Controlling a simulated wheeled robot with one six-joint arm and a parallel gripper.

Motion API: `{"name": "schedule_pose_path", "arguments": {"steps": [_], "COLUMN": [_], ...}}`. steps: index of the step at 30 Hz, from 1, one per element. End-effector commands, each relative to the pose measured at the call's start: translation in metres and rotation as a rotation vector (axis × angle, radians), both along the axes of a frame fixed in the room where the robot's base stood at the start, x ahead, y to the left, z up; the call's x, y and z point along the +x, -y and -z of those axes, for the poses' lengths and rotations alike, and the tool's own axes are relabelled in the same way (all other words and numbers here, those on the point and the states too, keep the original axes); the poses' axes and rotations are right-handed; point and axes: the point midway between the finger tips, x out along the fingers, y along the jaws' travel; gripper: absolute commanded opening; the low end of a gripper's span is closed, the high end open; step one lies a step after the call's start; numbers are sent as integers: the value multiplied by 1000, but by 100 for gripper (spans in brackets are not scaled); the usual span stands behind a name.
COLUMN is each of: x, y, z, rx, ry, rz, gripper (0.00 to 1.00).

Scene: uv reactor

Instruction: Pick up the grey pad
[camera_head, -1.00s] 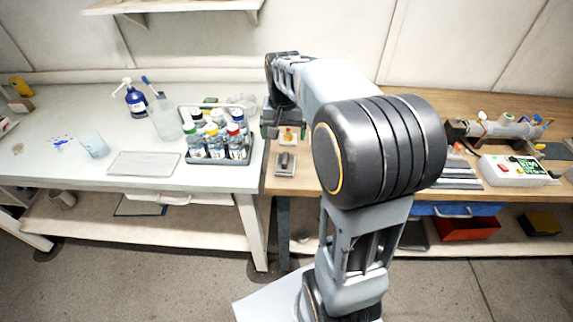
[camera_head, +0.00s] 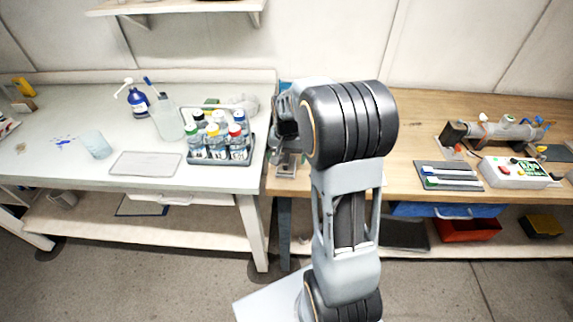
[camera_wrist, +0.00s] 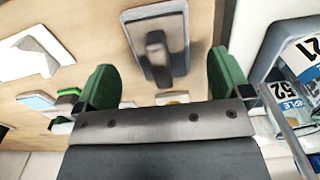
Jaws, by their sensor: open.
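The grey pad (camera_wrist: 176,22) is a flat grey rectangle with rounded corners and a dark raised grip on top. It lies on the wooden bench, close to its left end. In the head view part of the pad (camera_head: 286,171) shows below my wrist, and the rest is hidden. In the wrist view my gripper (camera_wrist: 161,66) has its two green fingers wide apart. The pad lies beyond and between them, and nothing is held. In the head view my arm hides the fingers.
A caddy of several capped bottles (camera_head: 220,160) stands left of the pad on the white bench, close to my right-hand finger in the wrist view. A rack of flat strips (camera_head: 447,176) and a white control box (camera_head: 516,172) are farther right on the wooden bench.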

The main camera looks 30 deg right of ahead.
Motion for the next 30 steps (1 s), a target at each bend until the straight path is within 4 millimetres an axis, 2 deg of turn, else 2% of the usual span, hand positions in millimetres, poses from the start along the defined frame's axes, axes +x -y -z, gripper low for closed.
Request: {"name": "schedule_pose_path", "arguments": {"steps": [3, 7, 16, 30], "x": [0, 0, 1, 1], "y": [-1, -1, -1, -1], "z": [16, 27, 31, 31], "rx": [1, 0, -1, -1], "ry": [-3, -2, 1, 1], "rz": [0, 0, 0, 0], "gripper": [96, 96, 96, 52]}}
